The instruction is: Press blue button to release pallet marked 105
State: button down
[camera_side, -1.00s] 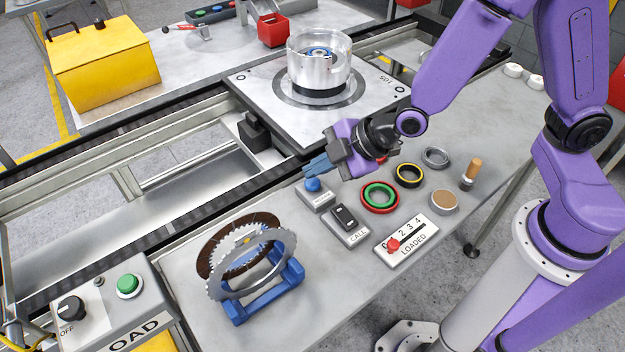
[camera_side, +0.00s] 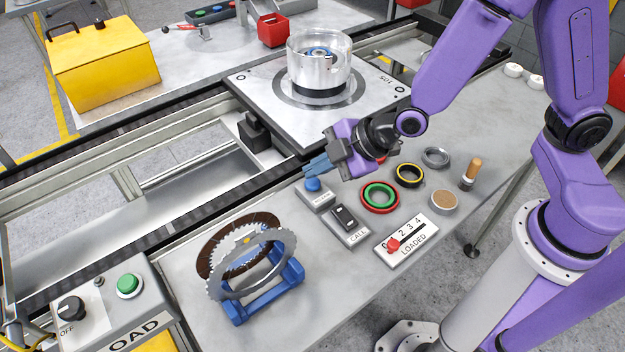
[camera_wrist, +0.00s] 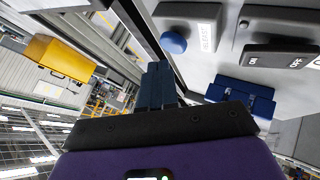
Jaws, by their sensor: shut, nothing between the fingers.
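The blue button (camera_side: 313,185) sits on a small grey box labelled as release (camera_side: 318,198) near the table's conveyor-side edge. It also shows in the wrist view (camera_wrist: 173,43), clear of the fingers. My gripper (camera_side: 308,170) is shut and empty, with its blue fingertips just above and behind the button in the side view; whether they touch it I cannot tell. In the wrist view the shut fingers (camera_wrist: 157,84) point past the button's left. The pallet (camera_side: 255,84), its printed mark reading upside down as 105, rests on the conveyor and carries a clear cylindrical housing (camera_side: 319,65).
A black rocker switch box marked CALL (camera_side: 346,222) stands beside the release box. Coloured rings (camera_side: 380,207), a LOADED slider panel (camera_side: 407,240) and a blue stand with toothed discs (camera_side: 265,302) are on the table. A dark stop block (camera_side: 255,132) stands before the pallet.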

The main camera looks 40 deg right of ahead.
jog(key=shift+f, duration=0.15)
jog(key=shift+f, duration=0.25)
